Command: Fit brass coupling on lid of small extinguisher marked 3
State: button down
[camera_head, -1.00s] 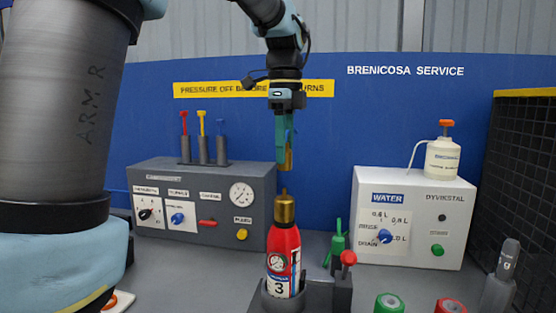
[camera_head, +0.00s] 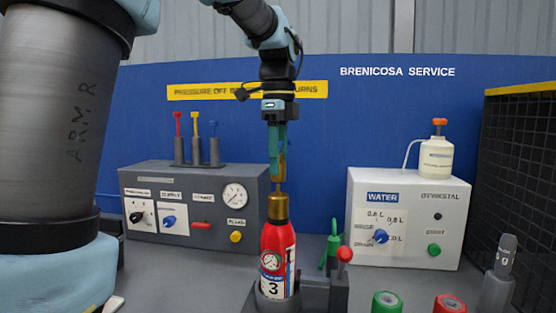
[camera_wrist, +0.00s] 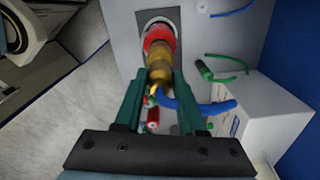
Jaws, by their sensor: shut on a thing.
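The small red extinguisher (camera_head: 275,262) marked 3 stands upright in a dark holder, with a gauge on its front. Its brass lid (camera_head: 278,207) has a thin stem on top. My gripper (camera_head: 278,158) points straight down above it, shut on the brass coupling (camera_head: 283,167). The coupling's lower end is at the stem's tip; I cannot tell whether they touch. In the wrist view the coupling (camera_wrist: 158,76) sits between my green fingers, roughly in line with the lid and red body (camera_wrist: 159,38), partly hiding them.
A red-knobbed post (camera_head: 342,268) stands close right of the extinguisher, with a green-handled piece (camera_head: 331,250) behind it. A grey gauge panel (camera_head: 180,228) is behind left, a white water box (camera_head: 445,225) behind right.

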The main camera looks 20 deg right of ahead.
jog(key=shift+f+b, duration=0.85)
jog(key=shift+f, duration=0.45)
jog(key=shift+f, duration=0.1)
jog(key=shift+c, duration=2.1)
grip_release()
notch_tip(320, 180, up, 11)
jog(key=shift+f, duration=0.1)
jog(key=shift+f, duration=0.1)
